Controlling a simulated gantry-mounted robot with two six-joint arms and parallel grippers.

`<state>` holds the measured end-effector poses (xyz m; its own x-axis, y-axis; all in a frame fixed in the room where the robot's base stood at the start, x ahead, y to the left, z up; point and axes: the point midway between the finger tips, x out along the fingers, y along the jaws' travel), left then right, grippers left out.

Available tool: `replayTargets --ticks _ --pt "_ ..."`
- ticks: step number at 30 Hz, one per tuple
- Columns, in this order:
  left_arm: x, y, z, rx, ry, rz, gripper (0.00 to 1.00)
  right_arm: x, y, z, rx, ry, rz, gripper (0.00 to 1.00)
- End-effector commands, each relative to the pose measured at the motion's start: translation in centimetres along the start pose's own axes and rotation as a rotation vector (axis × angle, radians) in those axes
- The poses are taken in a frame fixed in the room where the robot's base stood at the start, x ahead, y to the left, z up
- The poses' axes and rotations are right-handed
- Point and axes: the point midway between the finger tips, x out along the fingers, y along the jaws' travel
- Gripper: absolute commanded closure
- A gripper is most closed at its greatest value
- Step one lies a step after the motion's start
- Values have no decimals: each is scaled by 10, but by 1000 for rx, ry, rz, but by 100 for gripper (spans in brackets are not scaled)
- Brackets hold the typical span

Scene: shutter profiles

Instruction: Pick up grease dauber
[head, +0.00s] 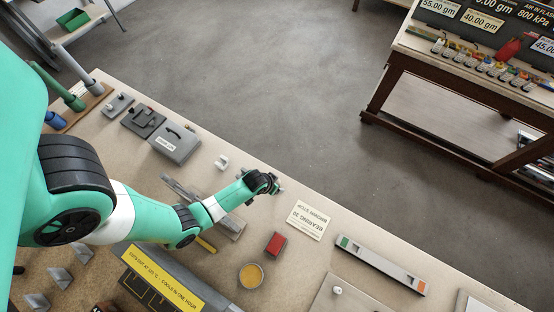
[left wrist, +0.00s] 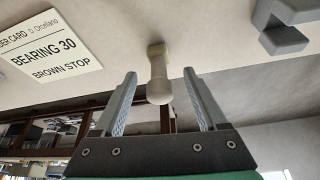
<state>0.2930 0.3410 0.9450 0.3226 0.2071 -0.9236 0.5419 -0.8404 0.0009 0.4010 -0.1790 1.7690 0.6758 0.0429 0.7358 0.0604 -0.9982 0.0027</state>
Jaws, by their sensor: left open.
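My left gripper (left wrist: 158,101) is open, with one finger on each side of the piece and visible gaps between. The fingers are not closed on it. In the head view, my left gripper (head: 274,185) is over the bench near its far edge, and it largely hides the piece there. My right gripper is not in view.
A bearing card (head: 310,220) lies right of the gripper, with a red block (head: 276,244) and a round yellow-filled pot (head: 250,275) nearer. A grey tray (head: 231,227) lies beside my forearm. A long grey bar (head: 380,265) lies further right. Open floor lies beyond the bench edge.

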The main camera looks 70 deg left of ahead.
Motion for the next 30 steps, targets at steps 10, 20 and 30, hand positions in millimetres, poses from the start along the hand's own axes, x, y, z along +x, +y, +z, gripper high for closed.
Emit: replayTargets --ticks 10,20,30 --pt "34 0 0 0 0 0 26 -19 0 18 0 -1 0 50" --pt "33 0 0 0 0 0 67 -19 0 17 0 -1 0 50" --pt "33 0 0 0 -1 0 100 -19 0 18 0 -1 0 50"
